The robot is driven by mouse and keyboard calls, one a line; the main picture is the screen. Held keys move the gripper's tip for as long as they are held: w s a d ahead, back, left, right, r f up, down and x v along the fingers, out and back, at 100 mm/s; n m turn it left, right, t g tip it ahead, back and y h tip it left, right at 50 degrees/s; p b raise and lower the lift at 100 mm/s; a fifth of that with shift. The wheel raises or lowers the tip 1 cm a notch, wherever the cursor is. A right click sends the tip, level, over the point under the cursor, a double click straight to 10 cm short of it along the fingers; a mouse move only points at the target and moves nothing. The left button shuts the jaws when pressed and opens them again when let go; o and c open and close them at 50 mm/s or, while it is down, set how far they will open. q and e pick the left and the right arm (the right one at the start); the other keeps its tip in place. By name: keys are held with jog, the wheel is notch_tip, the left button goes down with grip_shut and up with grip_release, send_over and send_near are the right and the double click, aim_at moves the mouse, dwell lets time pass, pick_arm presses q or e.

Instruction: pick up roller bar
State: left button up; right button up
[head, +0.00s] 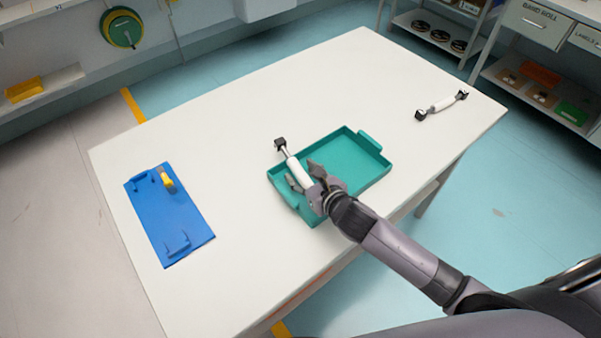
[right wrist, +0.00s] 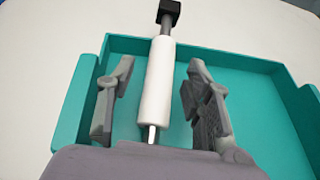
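A roller bar (head: 297,170) with a white sleeve and a black end block lies over the teal tray (head: 374,140). Its black end (right wrist: 169,12) reaches past the tray's wall; its near end is hidden by my gripper. My right gripper (head: 301,176) is at this bar. In the right wrist view its two fingers (right wrist: 160,95) stand open on either side of the white sleeve (right wrist: 158,85), with a gap on each side. A second roller bar (head: 443,105), white with black ends, lies on the table at the far right. My left gripper is not in view.
A blue fixture plate (head: 182,222) with upright brackets and a yellow-tipped part (head: 166,180) lies on the left of the white table (head: 235,118). The table's middle and back are clear. Shelves (head: 540,85) stand beyond the right edge.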

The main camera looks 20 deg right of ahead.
grip_shut()
dwell(0.3)
jog(key=shift+r, duration=0.15)
dwell(0.3)
notch_tip(320, 180, up, 20)
jog(key=p, duration=0.2)
notch_tip(320, 180, up, 12)
jog(key=m+h, duration=0.3)
jog(key=h, duration=0.1)
send_over(303, 175)
jog(key=s+d, duration=0.2)
jog(key=d, duration=0.2)
jog(key=shift+s, duration=0.1)
